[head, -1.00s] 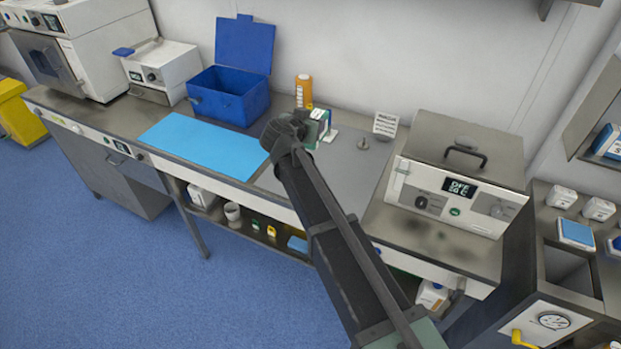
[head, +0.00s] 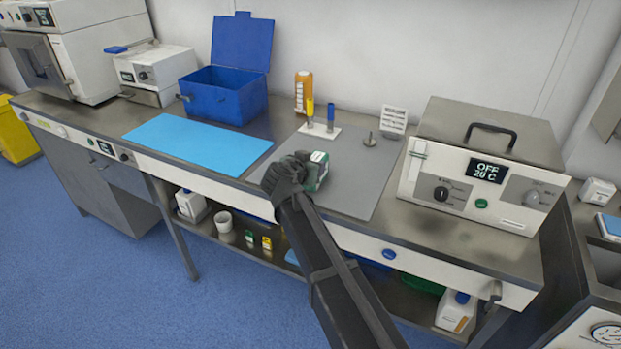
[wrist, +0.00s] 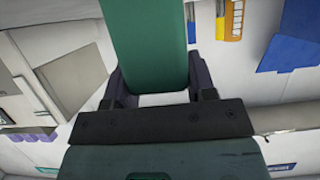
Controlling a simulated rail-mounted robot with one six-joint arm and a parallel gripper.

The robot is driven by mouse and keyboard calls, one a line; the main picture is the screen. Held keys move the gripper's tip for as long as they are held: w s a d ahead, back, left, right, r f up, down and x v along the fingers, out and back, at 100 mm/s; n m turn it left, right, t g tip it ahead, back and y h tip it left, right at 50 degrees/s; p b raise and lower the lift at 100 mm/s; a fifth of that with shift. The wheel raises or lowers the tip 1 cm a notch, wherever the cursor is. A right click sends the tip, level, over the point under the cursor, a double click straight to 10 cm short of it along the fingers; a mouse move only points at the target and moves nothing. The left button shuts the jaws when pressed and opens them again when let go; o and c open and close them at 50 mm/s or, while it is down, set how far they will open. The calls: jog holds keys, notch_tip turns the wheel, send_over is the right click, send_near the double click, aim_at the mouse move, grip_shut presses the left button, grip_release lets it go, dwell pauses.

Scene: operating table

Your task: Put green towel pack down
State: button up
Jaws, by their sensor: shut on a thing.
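The green towel pack (head: 319,169), green with a whitish label, shows just beyond my gripper in the head view. My gripper (head: 292,172) is shut on it. In the wrist view the green pack (wrist: 150,40) stands between the two dark fingers of my gripper (wrist: 160,85). The pack is over the front left part of the grey mat (head: 345,190). I cannot tell whether it touches the mat. My gripper hides part of the pack in the head view.
A light blue mat (head: 195,145) lies to the left, with an open blue box (head: 225,97) behind it. A white stand (head: 320,131) with yellow and blue tubes, an orange bottle (head: 303,92) and a small sign (head: 394,120) stand behind. A white heating unit (head: 480,175) is at right.

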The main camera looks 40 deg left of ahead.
jog(key=shift+f, duration=0.2)
jog(key=o, duration=1)
jog(key=shift+r, duration=0.1)
jog(key=shift+c, duration=0.2)
jog(key=shift+r+p, duration=0.3)
jog(key=shift+p, duration=0.15)
jog(key=p+v, duration=0.4)
jog(key=v, duration=0.8)
jog(key=shift+f, duration=0.2)
